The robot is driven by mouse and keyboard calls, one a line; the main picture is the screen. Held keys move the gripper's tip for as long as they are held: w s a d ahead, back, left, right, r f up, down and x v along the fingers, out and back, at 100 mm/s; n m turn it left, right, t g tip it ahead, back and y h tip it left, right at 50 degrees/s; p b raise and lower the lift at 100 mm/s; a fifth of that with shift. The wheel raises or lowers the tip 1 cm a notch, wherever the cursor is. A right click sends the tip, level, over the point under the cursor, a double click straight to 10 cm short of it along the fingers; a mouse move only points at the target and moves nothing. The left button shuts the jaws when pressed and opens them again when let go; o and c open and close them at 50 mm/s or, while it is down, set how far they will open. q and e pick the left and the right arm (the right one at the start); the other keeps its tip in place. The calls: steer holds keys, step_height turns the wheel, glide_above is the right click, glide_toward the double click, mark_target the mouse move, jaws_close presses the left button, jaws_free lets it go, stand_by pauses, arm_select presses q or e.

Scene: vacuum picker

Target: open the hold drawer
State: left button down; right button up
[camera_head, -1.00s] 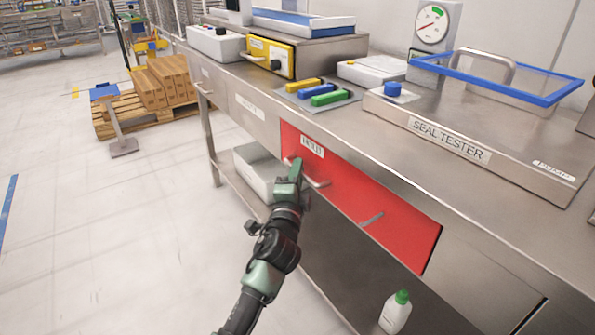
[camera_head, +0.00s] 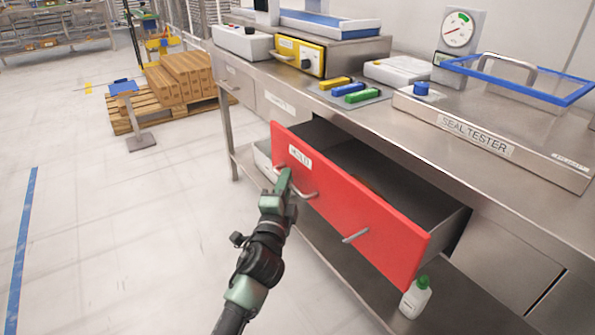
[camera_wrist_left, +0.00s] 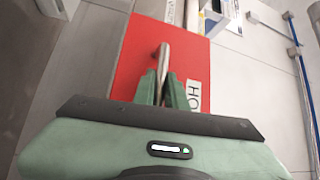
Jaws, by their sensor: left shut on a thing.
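The red hold drawer (camera_head: 340,205) sticks well out of the steel bench, and its dark inside shows in the head view. In the left wrist view the green fingers (camera_wrist_left: 165,90) close around the handle bar (camera_wrist_left: 163,60) in front of the red drawer face (camera_wrist_left: 140,42). The deeper part of the drawer is hidden by its front. My right gripper is not in view.
The seal tester (camera_head: 480,135) and a yellow-fronted device (camera_head: 297,55) stand on the bench top. A white bottle with a green cap (camera_head: 415,298) is on the lower shelf below the drawer. A pallet with boxes (camera_head: 180,85) stands at the back left.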

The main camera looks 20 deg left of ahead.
arm_select(q)
steer(key=s+a, duration=0.1)
steer(key=s+a+p, duration=0.1)
steer(key=s, duration=0.1)
steer(key=shift+s+a+f+p, duration=0.1)
steer(key=shift+s+a+p, duration=0.2)
steer(key=shift+s+a, duration=0.65)
steer(key=shift+s+a+f+p, duration=0.1)
steer(key=shift+s+a+p, duration=0.15)
steer(key=shift+s+a, duration=0.7)
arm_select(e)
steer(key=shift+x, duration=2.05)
arm_select(q)
steer(key=shift+s+d, duration=0.2)
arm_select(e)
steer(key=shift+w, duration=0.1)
arm_select(q)
steer(key=c, duration=1.7)
jaws_free()
steer(key=shift+r, duration=0.1)
